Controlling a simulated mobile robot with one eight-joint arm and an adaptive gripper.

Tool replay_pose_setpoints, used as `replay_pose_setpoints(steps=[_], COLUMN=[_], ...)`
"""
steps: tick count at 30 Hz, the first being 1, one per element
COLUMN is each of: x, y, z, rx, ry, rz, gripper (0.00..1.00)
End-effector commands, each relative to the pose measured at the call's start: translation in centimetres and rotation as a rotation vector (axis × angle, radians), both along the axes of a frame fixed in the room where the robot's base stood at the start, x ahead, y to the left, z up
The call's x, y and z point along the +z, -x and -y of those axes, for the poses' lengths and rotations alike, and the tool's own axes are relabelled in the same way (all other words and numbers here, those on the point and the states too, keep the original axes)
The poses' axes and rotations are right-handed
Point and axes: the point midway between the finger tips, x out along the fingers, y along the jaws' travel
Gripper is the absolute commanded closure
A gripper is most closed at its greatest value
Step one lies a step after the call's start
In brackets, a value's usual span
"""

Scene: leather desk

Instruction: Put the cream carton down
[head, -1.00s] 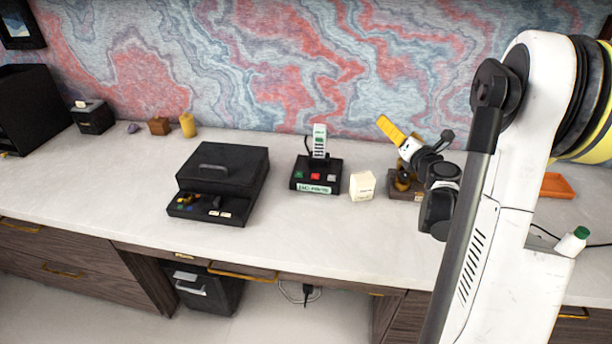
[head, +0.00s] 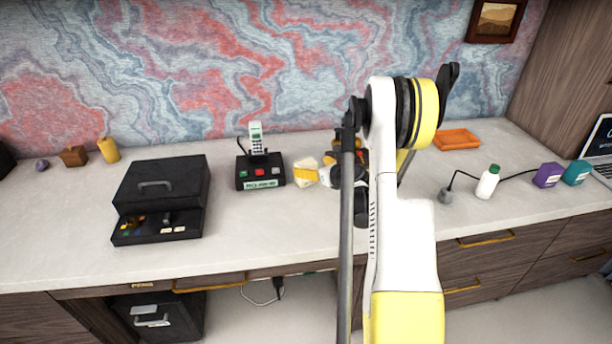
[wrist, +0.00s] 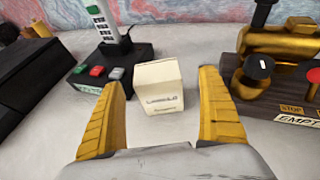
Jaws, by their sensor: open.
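The cream carton (wrist: 158,86) stands upright on the pale desktop, a small box with dark print on its front. In the head view the carton (head: 304,163) is just right of the phone base and partly covered by my gripper. My gripper (wrist: 161,80) is open, with one yellow finger on each side of the carton. Gaps show between the carton and both fingers in the wrist view, so neither seems to touch it. In the head view one yellow finger (head: 306,178) lies in front of the carton.
The black phone base (head: 262,172) with its handset stands close to the left. A brass engine model on a dark base (wrist: 280,75) stands close to the right. Further off are a black box (head: 162,190), an orange tray (head: 457,138) and a white bottle (head: 487,182). The front desktop is clear.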

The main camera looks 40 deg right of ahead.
Motion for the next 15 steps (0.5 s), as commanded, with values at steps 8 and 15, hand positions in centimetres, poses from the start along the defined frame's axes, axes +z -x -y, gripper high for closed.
replay_pose_setpoints(steps=[8,15], x=[-1.5,-1.3], y=[-3.5,-3.4], z=[0.2,0.2], rx=[0.001,0.0], ry=[0.0,-0.001], rz=[0.001,0.001], gripper=[0.12,0.3])
